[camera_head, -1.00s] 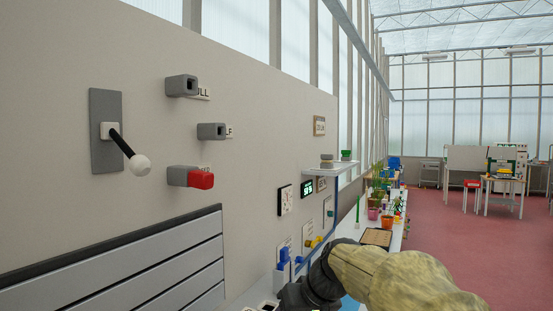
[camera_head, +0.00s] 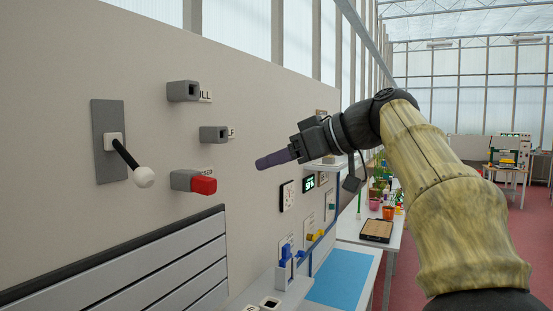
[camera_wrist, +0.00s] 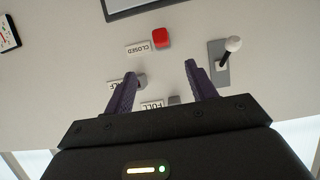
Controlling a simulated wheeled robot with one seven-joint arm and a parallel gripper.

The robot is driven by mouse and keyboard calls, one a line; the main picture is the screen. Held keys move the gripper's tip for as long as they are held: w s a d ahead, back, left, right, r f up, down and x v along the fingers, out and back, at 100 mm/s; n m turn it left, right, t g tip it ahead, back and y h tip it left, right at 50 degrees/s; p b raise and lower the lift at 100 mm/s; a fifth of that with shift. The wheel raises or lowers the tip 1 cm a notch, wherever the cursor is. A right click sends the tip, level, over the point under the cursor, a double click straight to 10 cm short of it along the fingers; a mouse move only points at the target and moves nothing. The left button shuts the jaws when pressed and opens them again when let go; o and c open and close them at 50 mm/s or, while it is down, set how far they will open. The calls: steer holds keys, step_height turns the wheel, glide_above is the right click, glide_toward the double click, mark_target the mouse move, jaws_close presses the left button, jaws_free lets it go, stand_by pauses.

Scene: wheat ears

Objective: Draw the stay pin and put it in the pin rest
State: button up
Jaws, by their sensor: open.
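The red stay pin head (camera_head: 204,186) sits in the lowest grey socket (camera_head: 181,180) on the wall, at the CLOSED label. It also shows in the wrist view as a red block (camera_wrist: 162,37), beyond my fingertips. My gripper (camera_head: 259,164) is open and empty, right of the pin and a little higher in the head view. Its two purple fingers stand apart in the wrist view (camera_wrist: 158,75). A pale block with a dark square hole (camera_head: 269,302) at the bottom edge may be the pin rest; I cannot tell for sure.
Two empty grey sockets, FULL (camera_head: 184,91) and HALF (camera_head: 214,133), are above the pin. A lever with a white knob (camera_head: 144,177) is to its left. A slatted grey panel (camera_head: 150,270) lies below. A shelf (camera_head: 328,165) and a bench with a blue mat (camera_head: 342,278) are right.

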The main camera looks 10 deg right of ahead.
steer(key=shift+a, duration=0.15)
steer(key=p, duration=0.5)
glide_toward(212, 184)
steer(key=x, duration=1)
steer(key=shift+w, duration=0.2)
steer(key=shift+f, duration=0.1)
steer(key=shift+c, duration=0.5)
steer(key=shift+s, duration=0.2)
jaws_close()
steer(key=shift+s+d+b, duration=0.3)
steer(key=shift+d+b, duration=0.2)
steer(key=shift+b, duration=0.05)
